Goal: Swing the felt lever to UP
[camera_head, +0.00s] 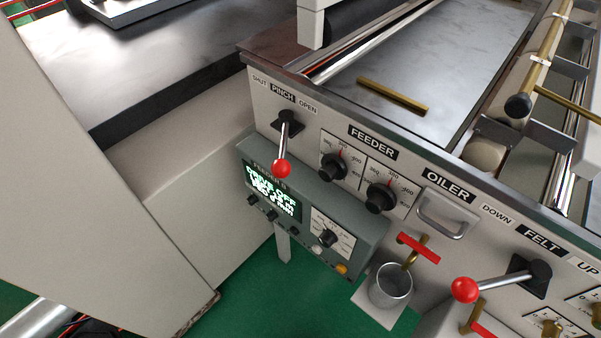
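The felt lever (502,283) is a chrome rod with a red ball knob (465,290) and a black pivot (533,276), at the lower right of the machine's front panel. The rod points left from its pivot, toward the side of the DOWN label (497,213). The FELT label (543,238) is above the pivot and the UP label (589,267) is to its right. The whole lever is unobstructed. Neither of my grippers is in view.
Left of the lever are a red-handled valve (418,248), a metal cup (391,286) and the OILER handle (441,215). A similar pinch lever (284,147) hangs above a grey control box (310,215) with a lit display. Another red handle sits just below the felt knob.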

